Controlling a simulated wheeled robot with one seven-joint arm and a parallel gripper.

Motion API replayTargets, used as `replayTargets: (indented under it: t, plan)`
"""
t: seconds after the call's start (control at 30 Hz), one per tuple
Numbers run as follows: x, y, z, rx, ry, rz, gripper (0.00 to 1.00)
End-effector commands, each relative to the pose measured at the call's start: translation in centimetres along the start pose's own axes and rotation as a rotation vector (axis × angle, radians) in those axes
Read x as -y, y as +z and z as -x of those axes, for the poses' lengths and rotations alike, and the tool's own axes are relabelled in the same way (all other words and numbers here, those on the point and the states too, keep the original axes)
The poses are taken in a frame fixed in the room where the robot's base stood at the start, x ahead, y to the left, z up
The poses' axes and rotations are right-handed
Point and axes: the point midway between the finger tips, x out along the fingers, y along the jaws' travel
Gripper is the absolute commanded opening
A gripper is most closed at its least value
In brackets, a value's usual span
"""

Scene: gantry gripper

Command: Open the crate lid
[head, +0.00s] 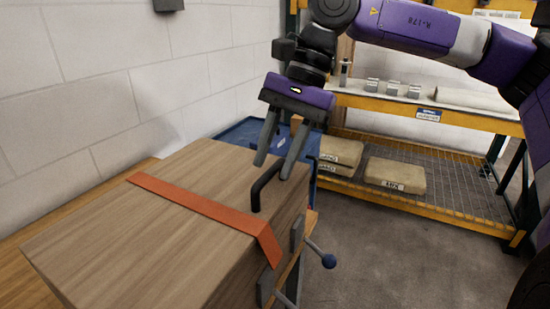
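The crate (120,240) is a wooden box in the lower left, with its lid (180,170) lying flat and closed on top. An orange strap (195,203) runs across the lid and bends down over the near right edge. A black handle (262,187) stands up near the lid's right edge. My gripper (273,162) hangs just above and behind the handle, its two grey fingers apart and pointing down. Nothing shows between the fingers. From this view I cannot tell whether a finger touches the handle.
A blue tray (238,132) lies behind the crate. A yellow rack (425,122) with small metal blocks (393,88) above and labelled packages (395,175) below stands behind. Grey floor is clear at right.

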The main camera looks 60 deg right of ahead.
Motion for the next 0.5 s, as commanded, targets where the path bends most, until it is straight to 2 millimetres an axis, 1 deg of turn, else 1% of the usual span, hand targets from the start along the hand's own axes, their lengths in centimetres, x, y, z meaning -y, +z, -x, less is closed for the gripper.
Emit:
replayTargets:
  t: [0.1,0.3,0.33,0.47,0.5]
  plan:
    - [-0.01,0.0,-0.41,0.0,0.001,0.0,0.36]
    - [-0.01,0.01,-0.44,0.001,0.0,0.0,0.36]
    - [-0.01,0.01,-0.44,0.001,0.0,0.0,0.34]
    - [-0.01,0.01,-0.43,0.001,0.0,0.0,0.09]
    - [-0.01,0.01,-0.42,0.001,0.0,0.0,0.01]
